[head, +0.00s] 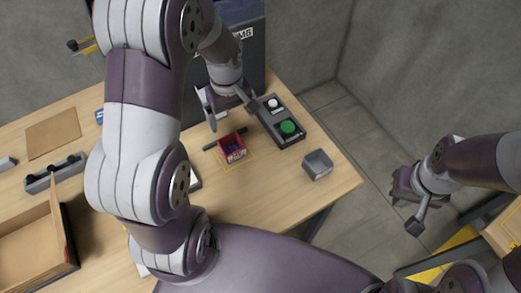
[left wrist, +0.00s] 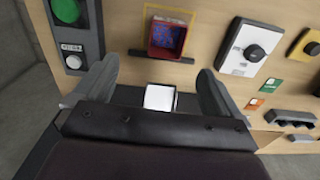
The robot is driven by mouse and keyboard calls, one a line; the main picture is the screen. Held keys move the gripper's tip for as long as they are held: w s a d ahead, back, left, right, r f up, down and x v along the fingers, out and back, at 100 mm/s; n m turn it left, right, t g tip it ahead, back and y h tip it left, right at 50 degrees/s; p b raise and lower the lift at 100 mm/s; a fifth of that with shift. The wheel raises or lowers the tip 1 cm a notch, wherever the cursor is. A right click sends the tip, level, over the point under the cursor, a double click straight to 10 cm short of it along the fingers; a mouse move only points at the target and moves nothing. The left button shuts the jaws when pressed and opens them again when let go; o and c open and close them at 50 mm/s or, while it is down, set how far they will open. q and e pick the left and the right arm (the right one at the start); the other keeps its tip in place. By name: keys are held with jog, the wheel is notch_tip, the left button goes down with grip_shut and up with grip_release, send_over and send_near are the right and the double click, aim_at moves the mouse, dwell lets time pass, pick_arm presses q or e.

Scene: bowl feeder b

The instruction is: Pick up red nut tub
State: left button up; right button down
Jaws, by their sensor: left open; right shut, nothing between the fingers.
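The red nut tub (head: 232,149) is a small open red box with dark blue pieces inside. It stands on a yellow-outlined square on the wooden table. It also shows in the left wrist view (left wrist: 167,38), at the top, beyond the fingertips. My left gripper (head: 231,112) is open and empty, just behind the tub in the head view and apart from it. Its two fingers show in the left wrist view (left wrist: 158,85), spread wide. My right gripper (head: 409,205) is shut and empty, off the table's right side.
A dark control box with a green button (head: 288,128) stands right of the tub. A grey open bin (head: 318,164) sits near the table's right edge. A cardboard box (head: 35,245) lies at lower left. In the left wrist view, a white panel with a black knob (left wrist: 254,52) is right of the tub.

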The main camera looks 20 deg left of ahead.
aim_at(231, 145)
pick_arm(q)
jog(key=f, duration=0.8)
jog(key=s+a+f+p, duration=0.1)
jog(key=f, duration=0.4)
jog(key=c, duration=1.1)
